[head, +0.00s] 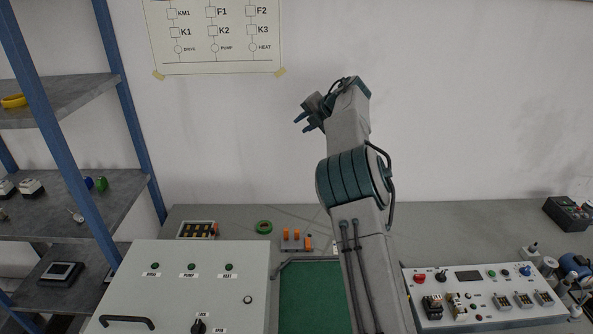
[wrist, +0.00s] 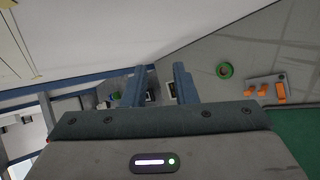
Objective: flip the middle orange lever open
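A small grey block with three orange levers stands on the table behind the green mat. The middle orange lever (head: 298,234) sits between the left lever (head: 287,234) and the right lever (head: 308,243). The right lever looks set differently from the other two. The levers also show at the right of the wrist view, the middle one (wrist: 263,90) among them. My gripper (head: 304,122) is raised high in front of the wall, well above and apart from the levers. In the wrist view its two fingers (wrist: 160,84) are spread with nothing between them.
A green ring (head: 264,227) lies left of the lever block. A large white panel box (head: 180,290) with a black handle stands at the front left. A white control box (head: 485,295) stands at the right. Blue-framed shelves (head: 75,208) are at the far left.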

